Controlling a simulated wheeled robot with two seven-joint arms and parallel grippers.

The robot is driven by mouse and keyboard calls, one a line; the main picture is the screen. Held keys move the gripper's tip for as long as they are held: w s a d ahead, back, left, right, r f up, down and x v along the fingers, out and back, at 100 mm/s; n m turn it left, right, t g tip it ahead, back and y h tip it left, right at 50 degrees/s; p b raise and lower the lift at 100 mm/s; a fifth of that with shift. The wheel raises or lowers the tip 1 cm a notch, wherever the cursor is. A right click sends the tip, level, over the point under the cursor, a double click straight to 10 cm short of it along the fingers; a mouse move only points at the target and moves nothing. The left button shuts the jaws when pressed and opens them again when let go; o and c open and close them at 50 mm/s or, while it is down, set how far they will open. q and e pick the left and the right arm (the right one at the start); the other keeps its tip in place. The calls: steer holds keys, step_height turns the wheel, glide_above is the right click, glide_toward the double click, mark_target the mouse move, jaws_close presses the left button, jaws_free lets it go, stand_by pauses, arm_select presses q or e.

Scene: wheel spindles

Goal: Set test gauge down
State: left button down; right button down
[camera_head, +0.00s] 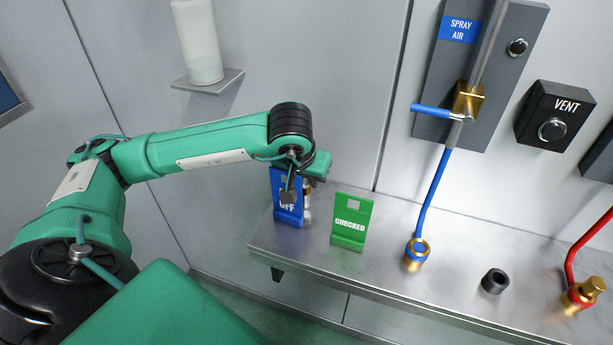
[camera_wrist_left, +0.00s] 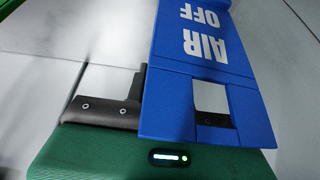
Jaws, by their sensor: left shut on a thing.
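My left gripper (camera_head: 290,188) is over the left end of the metal shelf. It is shut on a blue AIR OFF sign (camera_head: 283,216), which looks upright at the shelf's left end; I cannot tell if its foot bears on the shelf. In the left wrist view the sign (camera_wrist_left: 165,122) covers much of the picture, with a dark finger beside it and dark metal showing through its square hole. A small metal fitting (camera_head: 307,206) stands just behind the sign, partly hidden. I cannot make out a test gauge. My right gripper is out of view.
A green CHECKED sign (camera_head: 351,222) stands right of the blue one. Along the shelf (camera_head: 385,270) are a brass fitting with blue hose (camera_head: 417,252), a black ring (camera_head: 495,281) and a brass fitting with red hose (camera_head: 583,292). Shelf between them is bare.

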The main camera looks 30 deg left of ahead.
arm_select(q)
steer(key=shift+f, duration=0.2)
steer(key=c, duration=1.2)
jaws_free()
steer(key=shift+r, duration=0.15)
steer(key=shift+r, duration=0.2)
steer(key=b+v, duration=0.2)
steer(key=v, duration=0.9)
steer(key=shift+s+r, duration=0.2)
steer(key=shift+r, duration=0.15)
steer(key=shift+s+f, duration=0.1)
